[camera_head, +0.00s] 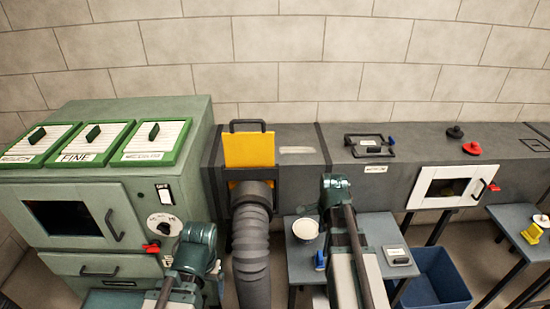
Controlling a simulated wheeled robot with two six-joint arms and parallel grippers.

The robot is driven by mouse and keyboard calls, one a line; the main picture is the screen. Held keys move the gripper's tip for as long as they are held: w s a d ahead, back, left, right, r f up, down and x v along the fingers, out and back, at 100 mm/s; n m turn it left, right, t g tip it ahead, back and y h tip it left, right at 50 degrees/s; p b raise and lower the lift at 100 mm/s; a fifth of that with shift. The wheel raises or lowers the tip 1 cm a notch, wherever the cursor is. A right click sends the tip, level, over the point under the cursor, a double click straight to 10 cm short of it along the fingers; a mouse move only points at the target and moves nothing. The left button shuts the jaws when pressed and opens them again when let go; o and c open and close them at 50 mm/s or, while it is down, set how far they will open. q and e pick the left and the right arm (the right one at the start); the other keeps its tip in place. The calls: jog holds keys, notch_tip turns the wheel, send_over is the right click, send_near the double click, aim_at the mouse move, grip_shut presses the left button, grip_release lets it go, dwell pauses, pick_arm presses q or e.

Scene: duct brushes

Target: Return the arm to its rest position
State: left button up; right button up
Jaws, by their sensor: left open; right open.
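My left arm rises from the bottom edge in front of the green cabinet (82,190). Its teal end, with my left gripper (198,236), is left of the grey hose. My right arm rises from the bottom centre over the small grey table (386,232). Its teal end, with my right gripper (334,188), is in front of the grey duct (405,150). The fingers of both grippers are hard to make out from this angle. I see nothing held at either arm end.
A ribbed hose (251,250) hangs below a yellow plate (249,149). A white bowl (305,229) and a small blue object (320,260) are left of my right arm. A blue bin (437,276) is on the floor at right. A side table (515,232) holds a yellow item (532,234).

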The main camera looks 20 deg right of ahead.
aim_at(321, 255)
notch_tip(321, 255, down, 12)
jog(key=b, duration=1.1)
jog(key=shift+b, duration=0.4)
pick_arm(q)
notch_tip(321, 255, down, 12)
